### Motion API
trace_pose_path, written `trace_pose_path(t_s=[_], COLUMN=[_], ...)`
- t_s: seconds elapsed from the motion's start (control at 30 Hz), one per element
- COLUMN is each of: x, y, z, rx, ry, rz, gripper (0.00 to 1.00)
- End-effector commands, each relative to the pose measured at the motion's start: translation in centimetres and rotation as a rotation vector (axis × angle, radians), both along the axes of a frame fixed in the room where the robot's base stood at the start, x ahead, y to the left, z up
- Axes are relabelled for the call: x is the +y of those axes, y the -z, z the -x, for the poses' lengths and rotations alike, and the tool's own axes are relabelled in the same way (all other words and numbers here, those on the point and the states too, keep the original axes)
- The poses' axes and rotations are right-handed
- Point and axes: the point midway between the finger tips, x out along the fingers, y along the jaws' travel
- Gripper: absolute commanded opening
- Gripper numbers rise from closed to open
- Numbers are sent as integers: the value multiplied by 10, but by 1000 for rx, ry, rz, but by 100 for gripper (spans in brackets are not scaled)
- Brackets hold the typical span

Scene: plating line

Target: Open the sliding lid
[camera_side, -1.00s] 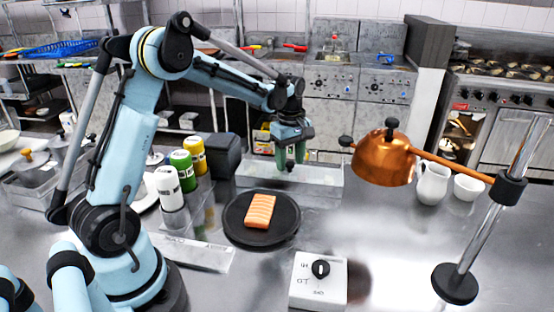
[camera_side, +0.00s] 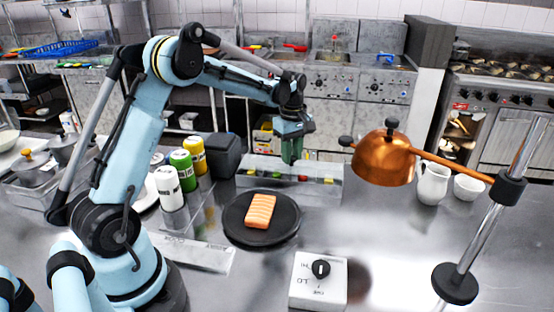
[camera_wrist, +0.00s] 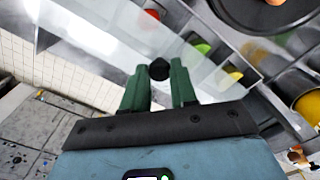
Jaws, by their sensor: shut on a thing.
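A long clear bin (camera_side: 318,197) stands behind the black plate in the side view. Several coloured items show in its front part, among them a red one (camera_wrist: 152,13), a green one (camera_wrist: 201,46) and a yellow one (camera_wrist: 234,73) in the wrist view. The sliding lid (camera_wrist: 105,38) is a pale see-through pane with a small black knob (camera_wrist: 159,69). My gripper (camera_side: 291,160) is over the bin, its green fingers shut on the knob. In the side view the fingers hide the knob.
The black plate (camera_side: 235,222) with a salmon piece (camera_side: 260,211) lies in front of the bin. A copper lamp (camera_side: 383,160) hangs to the right. Bottles, one of them green (camera_side: 183,170), and a dark box (camera_side: 224,155) stand to the left.

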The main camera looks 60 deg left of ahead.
Motion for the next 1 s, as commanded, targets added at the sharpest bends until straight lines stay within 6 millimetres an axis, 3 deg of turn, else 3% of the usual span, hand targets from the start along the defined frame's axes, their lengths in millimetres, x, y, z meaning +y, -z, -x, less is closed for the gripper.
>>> trace_pose_path(t_s=[0.23, 0.67, 0.7, 0.87, 1.0], x=[24, 29, 29, 29, 30], y=[0, 0, 0, 0, 0], z=[-25, -30, -30, -30, -30], rx=[-2, -2, -2, -2, -1], ry=[1, 2, 2, 2, 2], rz=[4, 5, 5, 4, 3], gripper=[0, 0, 30, 52, 52])
